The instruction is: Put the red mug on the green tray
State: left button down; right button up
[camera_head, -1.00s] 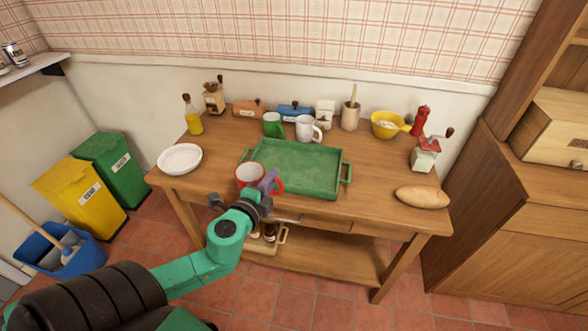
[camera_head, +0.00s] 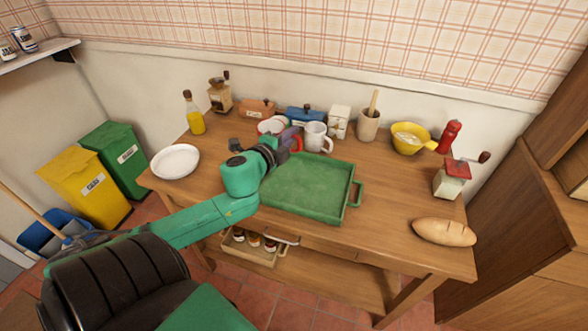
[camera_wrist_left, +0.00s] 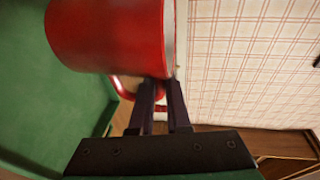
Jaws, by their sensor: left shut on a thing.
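The red mug (camera_head: 271,127), with a white inside, is at the back left of the green tray (camera_head: 312,187) in the head view, partly hidden by my left gripper (camera_head: 286,143). In the left wrist view the red mug (camera_wrist_left: 108,36) fills the top left, and my left gripper's fingers (camera_wrist_left: 160,105) are shut on its red handle (camera_wrist_left: 138,88). The mug appears held up, over or just behind the tray's far left corner; its height is hard to tell. The empty tray (camera_wrist_left: 60,115) also shows below it. My right gripper is out of view.
A white mug (camera_head: 316,137) stands close behind the tray. Canisters, a utensil pot (camera_head: 368,125) and a yellow bowl (camera_head: 409,138) line the back. A white plate (camera_head: 175,161) is at left, bread (camera_head: 444,232) at front right. The tray floor is clear.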

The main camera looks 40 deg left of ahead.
pick_arm(q)
jog(key=f+b, duration=0.1)
jog(key=f, duration=0.2)
jog(key=f+b, duration=0.1)
jog(key=f, duration=0.2)
jog(key=f+b, duration=0.1)
jog(key=f, duration=0.3)
jog(key=shift+w+f, duration=0.1)
jog(key=shift+w, duration=0.3)
jog(key=shift+f, duration=0.25)
jog(key=shift+w, duration=0.1)
jog(key=shift+f, duration=0.1)
jog(key=c, duration=0.9)
grip_release()
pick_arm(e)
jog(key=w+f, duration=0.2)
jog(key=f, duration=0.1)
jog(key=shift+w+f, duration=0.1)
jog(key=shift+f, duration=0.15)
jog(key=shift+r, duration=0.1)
